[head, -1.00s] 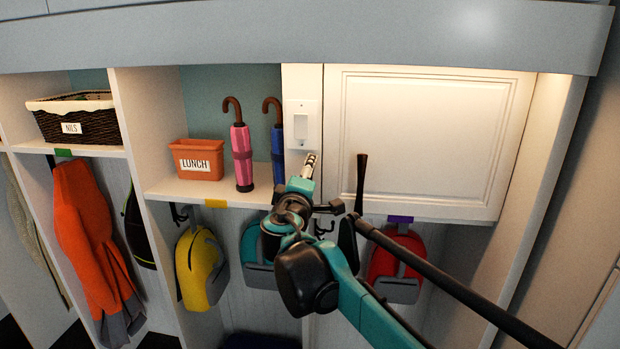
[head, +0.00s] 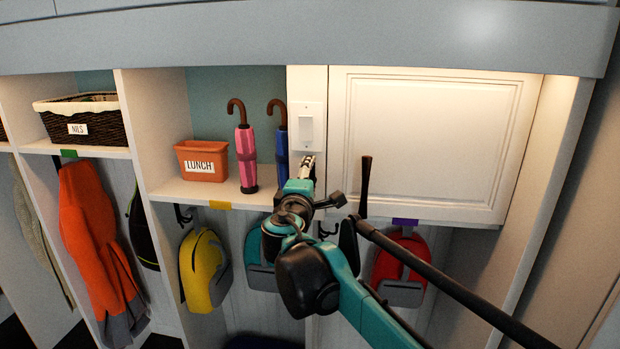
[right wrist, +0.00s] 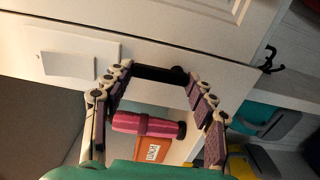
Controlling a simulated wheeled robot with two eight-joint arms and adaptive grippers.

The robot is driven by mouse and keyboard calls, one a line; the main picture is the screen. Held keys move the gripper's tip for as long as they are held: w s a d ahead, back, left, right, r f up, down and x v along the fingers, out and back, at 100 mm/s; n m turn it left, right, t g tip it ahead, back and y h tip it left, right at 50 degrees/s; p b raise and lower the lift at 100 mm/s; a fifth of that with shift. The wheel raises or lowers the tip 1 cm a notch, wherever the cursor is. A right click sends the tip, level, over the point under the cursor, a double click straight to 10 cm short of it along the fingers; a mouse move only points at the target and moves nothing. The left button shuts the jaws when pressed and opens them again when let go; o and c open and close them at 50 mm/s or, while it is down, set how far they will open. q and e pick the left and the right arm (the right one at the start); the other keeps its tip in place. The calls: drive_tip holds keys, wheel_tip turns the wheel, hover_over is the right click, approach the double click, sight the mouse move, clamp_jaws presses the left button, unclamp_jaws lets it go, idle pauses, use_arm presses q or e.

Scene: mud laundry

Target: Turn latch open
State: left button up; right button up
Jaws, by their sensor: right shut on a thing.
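The right gripper (head: 306,166) is raised to the narrow white panel below a white switch plate (head: 306,126), left of the closed cupboard door (head: 430,145). In the right wrist view, a short dark bar, which looks like the latch (right wrist: 158,73), lies between the fingertips of the right gripper (right wrist: 160,76). The fingers are closed on its two ends. In the head view the gripper hides this bar. The switch plate (right wrist: 70,58) also shows beside the fingers in the wrist view. My left gripper is not in view.
An orange lunch bin (head: 202,161), a pink umbrella (head: 246,158) and a blue umbrella (head: 282,150) stand on the shelf left of the gripper. Bags hang below, including a yellow one (head: 204,270). A dark rod (head: 440,278) crosses in front of the cupboard's lower right.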

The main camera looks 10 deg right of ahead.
drive_tip(key=o, duration=1.2)
drive_tip(key=shift+c, duration=0.2)
drive_tip(key=v, duration=1.2)
drive_tip(key=s+d+f+m+g+b, duration=0.2)
drive_tip(key=s+d+f+m+b, duration=0.3)
drive_tip(key=f, duration=0.7)
drive_tip(key=s+d+f+g+b, duration=0.1)
drive_tip(key=d+f+g+b, duration=0.2)
drive_tip(key=f+b, duration=0.7)
drive_tip(key=s+d+f+m+g+b, duration=0.2)
drive_tip(key=s+d+f+m+b, duration=0.15)
drive_tip(key=f, duration=1.15)
drive_tip(key=s+a+f+m+g+y+b, duration=0.1)
drive_tip(key=s+f+b, duration=0.3)
drive_tip(key=f, duration=0.6)
drive_tip(key=s+f+m+g+y+b, duration=0.1)
drive_tip(key=s+f+m+y+b, duration=0.1)
drive_tip(key=f+b, duration=0.4)
drive_tip(key=s+a+f+m+g+y+b, duration=0.1)
drive_tip(key=s+f+b, duration=0.4)
drive_tip(key=f, duration=1.1)
drive_tip(key=shift+s+a+m+y+b, duration=0.35)
drive_tip(key=shift+m+y, duration=0.5)
drive_tip(key=shift+y, duration=0.25)
